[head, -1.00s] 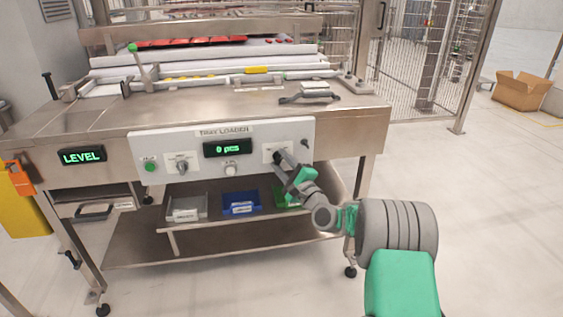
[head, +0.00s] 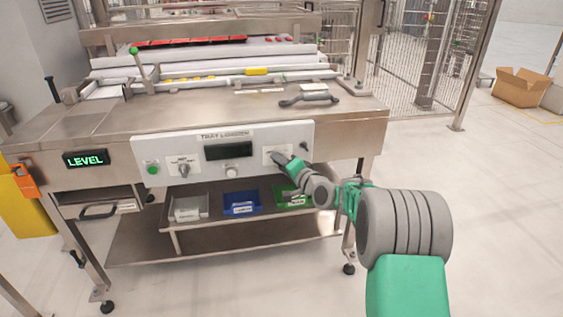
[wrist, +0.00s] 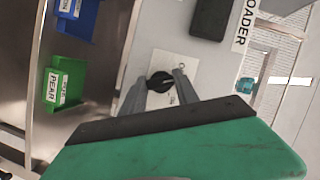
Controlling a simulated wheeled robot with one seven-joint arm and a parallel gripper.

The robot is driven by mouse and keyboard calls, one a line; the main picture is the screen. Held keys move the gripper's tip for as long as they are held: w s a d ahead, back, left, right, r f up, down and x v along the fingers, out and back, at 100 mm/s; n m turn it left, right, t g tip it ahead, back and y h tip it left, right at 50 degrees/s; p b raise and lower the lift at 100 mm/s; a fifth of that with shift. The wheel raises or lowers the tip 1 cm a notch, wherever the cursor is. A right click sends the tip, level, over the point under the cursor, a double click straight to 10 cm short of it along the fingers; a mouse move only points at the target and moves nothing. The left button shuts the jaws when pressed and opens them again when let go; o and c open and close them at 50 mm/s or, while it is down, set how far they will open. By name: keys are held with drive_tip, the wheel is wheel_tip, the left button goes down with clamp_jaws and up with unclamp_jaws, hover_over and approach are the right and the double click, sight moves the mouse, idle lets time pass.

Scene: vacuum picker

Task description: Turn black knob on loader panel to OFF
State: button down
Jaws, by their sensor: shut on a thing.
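The white tray loader panel (head: 210,136) is on the front of the steel machine. The black knob (wrist: 160,80) sits on a pale label plate in the wrist view. My gripper (wrist: 160,85) is shut on the knob, one finger on each side. In the head view my gripper (head: 278,158) covers the knob at the panel's right part. The panel's display (head: 228,150) is dark. The knob's printed markings are mostly hidden or too small to read.
Another knob (head: 183,169), a green button (head: 153,170) and a white button (head: 232,172) are on the panel. Below are a grey bin (head: 188,208), a blue bin (head: 242,203) and a green bin (wrist: 66,89). A lit LEVEL display (head: 86,159) is at left.

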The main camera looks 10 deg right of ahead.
drive_tip(key=shift+n+g+h, duration=0.3)
drive_tip(key=shift+n+h, duration=0.2)
drive_tip(key=shift+n, duration=0.8)
drive_tip(key=c, duration=0.9)
unclamp_jaws()
drive_tip(key=shift+p, duration=0.3)
